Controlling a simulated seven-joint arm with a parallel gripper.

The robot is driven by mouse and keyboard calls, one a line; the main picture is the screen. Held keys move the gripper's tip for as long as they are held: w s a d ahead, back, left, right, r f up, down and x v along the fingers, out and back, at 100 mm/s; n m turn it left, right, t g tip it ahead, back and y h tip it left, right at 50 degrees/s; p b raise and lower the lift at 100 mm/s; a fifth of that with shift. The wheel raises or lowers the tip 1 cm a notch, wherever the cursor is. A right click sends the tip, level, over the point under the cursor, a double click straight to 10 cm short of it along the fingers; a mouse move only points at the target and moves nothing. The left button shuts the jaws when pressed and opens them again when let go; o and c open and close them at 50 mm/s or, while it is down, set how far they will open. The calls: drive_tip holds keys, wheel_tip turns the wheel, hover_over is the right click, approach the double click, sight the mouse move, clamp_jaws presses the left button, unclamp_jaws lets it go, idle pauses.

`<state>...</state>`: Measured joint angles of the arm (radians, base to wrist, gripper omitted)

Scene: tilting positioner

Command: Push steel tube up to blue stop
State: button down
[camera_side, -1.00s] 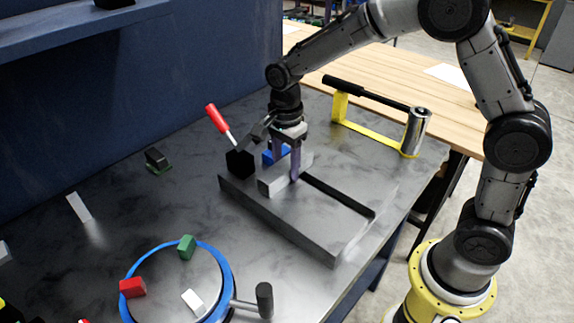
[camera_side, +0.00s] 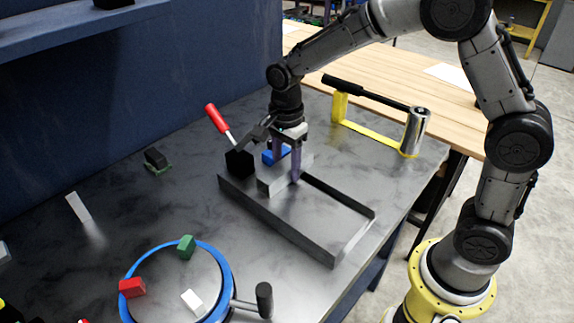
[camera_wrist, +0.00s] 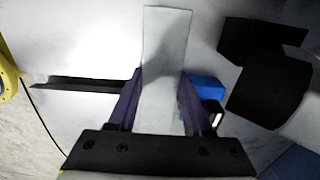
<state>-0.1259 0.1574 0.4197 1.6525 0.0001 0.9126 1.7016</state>
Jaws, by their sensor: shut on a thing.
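The steel tube (camera_side: 272,184) is a plain grey square bar lying on the fixture plate. In the wrist view the steel tube (camera_wrist: 166,45) runs up the picture between the fingers. My gripper (camera_side: 288,172) points down with its purple fingers astride the tube. In the wrist view my gripper (camera_wrist: 160,85) is shut on it. The blue stop (camera_side: 270,157) sits on the plate behind the tube, partly hidden by a finger. The blue stop (camera_wrist: 205,90) also shows just right of the right finger. I cannot tell whether tube and stop touch.
A black clamp block (camera_side: 239,163) with a red handle (camera_side: 216,118) stands at the plate's left corner. The plate has a raised edge (camera_side: 358,237) at the right. A yellow-framed tool (camera_side: 372,128) lies behind. A blue-rimmed round table (camera_side: 228,270) holds small blocks in front.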

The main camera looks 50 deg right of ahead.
drive_tip(key=shift+w+r, duration=0.1)
drive_tip(key=shift+w, duration=0.15)
drive_tip(key=shift+s, duration=0.3)
drive_tip(key=shift+c, duration=1.8)
unclamp_jaws()
drive_tip(key=shift+o, duration=0.6)
drive_tip(key=shift+c, duration=1)
drive_tip(key=shift+o, duration=1.2)
